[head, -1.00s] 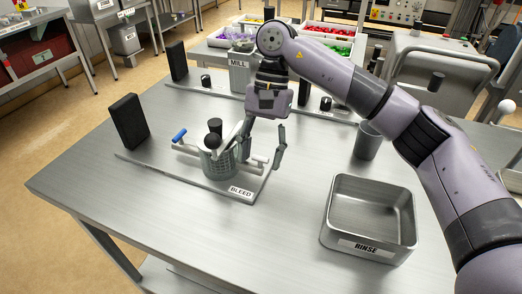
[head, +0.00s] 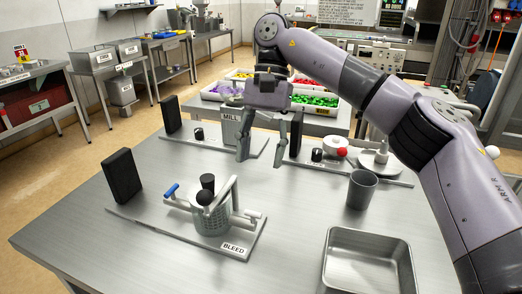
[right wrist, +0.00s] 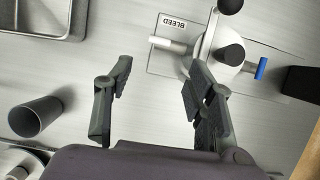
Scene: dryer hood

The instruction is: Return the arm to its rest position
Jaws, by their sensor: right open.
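My right arm (head: 385,95) reaches in from the right in the head view. Its gripper (head: 260,160) hangs above the table behind the bleed station, open, with nothing between its fingers. In the right wrist view the two fingers (right wrist: 155,95) stand apart over bare table. My left gripper is not in view.
A grey cup (head: 361,190) and a metal rinse tray (head: 368,240) stand right of the bleed station. The mill plate (head: 205,141), a station with a red knob (head: 342,152) and colored bins (head: 315,100) lie behind. The table's front middle is clear.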

